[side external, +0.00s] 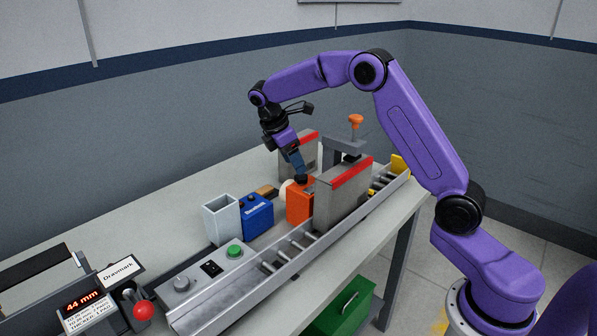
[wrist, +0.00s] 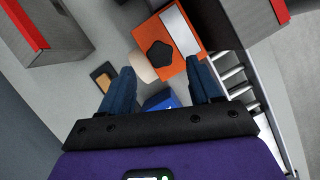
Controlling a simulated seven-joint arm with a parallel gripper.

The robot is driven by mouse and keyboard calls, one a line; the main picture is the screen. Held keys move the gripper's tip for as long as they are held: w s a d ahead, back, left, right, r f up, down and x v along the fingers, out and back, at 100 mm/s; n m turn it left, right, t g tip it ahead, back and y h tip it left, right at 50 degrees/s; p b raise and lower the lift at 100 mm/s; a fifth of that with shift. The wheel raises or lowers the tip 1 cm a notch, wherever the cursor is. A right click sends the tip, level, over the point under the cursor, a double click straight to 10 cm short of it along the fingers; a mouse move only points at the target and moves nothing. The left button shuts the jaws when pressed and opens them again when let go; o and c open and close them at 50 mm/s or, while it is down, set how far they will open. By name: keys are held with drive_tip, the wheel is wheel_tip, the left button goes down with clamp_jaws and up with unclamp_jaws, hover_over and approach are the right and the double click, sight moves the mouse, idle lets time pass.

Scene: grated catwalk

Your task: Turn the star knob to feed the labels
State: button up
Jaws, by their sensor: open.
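The black star knob (wrist: 160,54) sits on top of an orange box (wrist: 178,72), which has a pale panel on one side. In the side view the orange box (side external: 299,206) stands beside the roller conveyor, and the knob (side external: 302,180) shows just under my fingers. A cream roll (wrist: 143,67) sticks out of the box next to the knob. My gripper (wrist: 164,78) is open, its two blue fingers apart with nothing between them. In the side view my gripper (side external: 298,166) points down just above the knob; I cannot tell whether it touches.
Grey red-topped guards (side external: 342,195) stand close by, with an orange-knobbed post (side external: 355,123). A blue box (side external: 257,216), an open grey bin (side external: 221,220) and a brown-and-black block (wrist: 103,76) are near. The conveyor (side external: 315,238) runs along the front. The table's back left is clear.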

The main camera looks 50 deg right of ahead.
sight(298, 177)
drive_tip(key=shift+x, duration=2.2)
drive_tip(key=c, duration=1)
